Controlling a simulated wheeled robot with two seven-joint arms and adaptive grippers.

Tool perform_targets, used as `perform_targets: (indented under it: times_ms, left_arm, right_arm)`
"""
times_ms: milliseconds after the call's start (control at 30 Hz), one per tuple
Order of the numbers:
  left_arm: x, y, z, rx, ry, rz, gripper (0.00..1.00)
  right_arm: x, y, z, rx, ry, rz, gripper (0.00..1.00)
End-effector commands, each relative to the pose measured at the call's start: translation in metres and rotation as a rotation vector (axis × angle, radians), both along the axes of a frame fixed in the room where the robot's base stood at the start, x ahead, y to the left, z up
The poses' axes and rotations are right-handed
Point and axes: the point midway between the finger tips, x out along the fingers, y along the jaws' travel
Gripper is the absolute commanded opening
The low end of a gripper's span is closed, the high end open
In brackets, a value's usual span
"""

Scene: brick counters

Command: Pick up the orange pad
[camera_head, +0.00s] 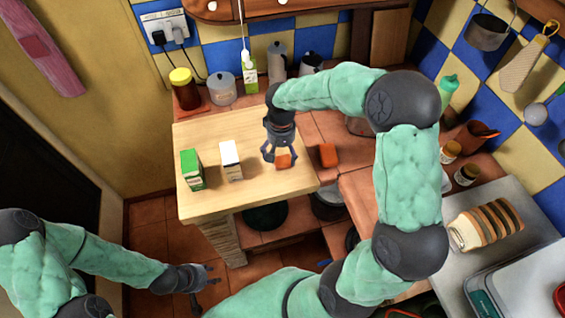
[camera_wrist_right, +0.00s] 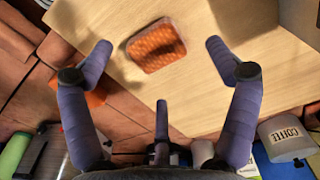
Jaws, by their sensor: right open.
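An orange textured pad (camera_head: 283,161) lies flat on the light wooden board (camera_head: 205,130), near its right edge. In the right wrist view the pad (camera_wrist_right: 156,45) shows whole, between the fingertips and apart from them. My right gripper (camera_head: 281,157) is open and empty, pointing down over this pad. In the right wrist view its fingers (camera_wrist_right: 158,48) are spread to either side of the pad. A second orange block (camera_head: 328,155) lies on the brick counter just right of the board. My left gripper (camera_head: 207,283) is low at the left, with fingers spread and nothing in them.
A green-and-white carton (camera_head: 191,169) and a white carton (camera_head: 230,160) stand on the board, left of my right gripper. The board's front middle is clear.

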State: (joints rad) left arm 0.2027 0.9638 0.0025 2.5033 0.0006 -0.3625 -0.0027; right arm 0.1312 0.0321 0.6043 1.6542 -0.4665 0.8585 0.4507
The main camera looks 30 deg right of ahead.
Motion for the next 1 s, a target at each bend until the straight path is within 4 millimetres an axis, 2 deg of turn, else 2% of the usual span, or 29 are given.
perform_targets:
  times_ms: [200, 300, 533, 567, 700, 733, 767, 1000]
  left_arm:
    - [0.0, 0.0, -0.013, 0.0, 0.0, 0.0, 0.4]
    - [0.0, 0.0, -0.016, 0.0, 0.0, 0.0, 0.4]
    - [0.0, 0.0, -0.015, 0.0, 0.0, 0.0, 0.4]
    - [0.0, 0.0, -0.015, 0.0, 0.0, 0.0, 0.4]
    - [0.0, 0.0, -0.015, 0.0, 0.0, 0.0, 0.4]
    - [0.0, 0.0, -0.015, 0.0, 0.0, 0.0, 0.4]
    - [0.0, 0.0, -0.015, 0.0, 0.0, 0.0, 0.4]
    - [0.0, 0.0, -0.015, 0.0, 0.0, 0.0, 0.4]
  right_arm:
    - [-0.002, -0.004, -0.034, 0.001, 0.004, 0.0, 0.88]
    - [-0.002, -0.004, -0.043, 0.001, 0.003, 0.001, 0.88]
    - [-0.001, -0.004, -0.044, 0.0, 0.001, 0.001, 0.88]
    - [-0.001, -0.004, -0.044, 0.0, 0.001, 0.001, 0.85]
    - [-0.002, -0.004, -0.044, 0.0, 0.001, 0.001, 0.46]
    - [-0.002, -0.004, -0.044, 0.0, 0.001, 0.001, 0.37]
    - [-0.002, -0.004, -0.044, 0.0, 0.001, 0.001, 0.33]
    - [-0.002, -0.004, -0.045, 0.001, 0.002, 0.001, 0.33]
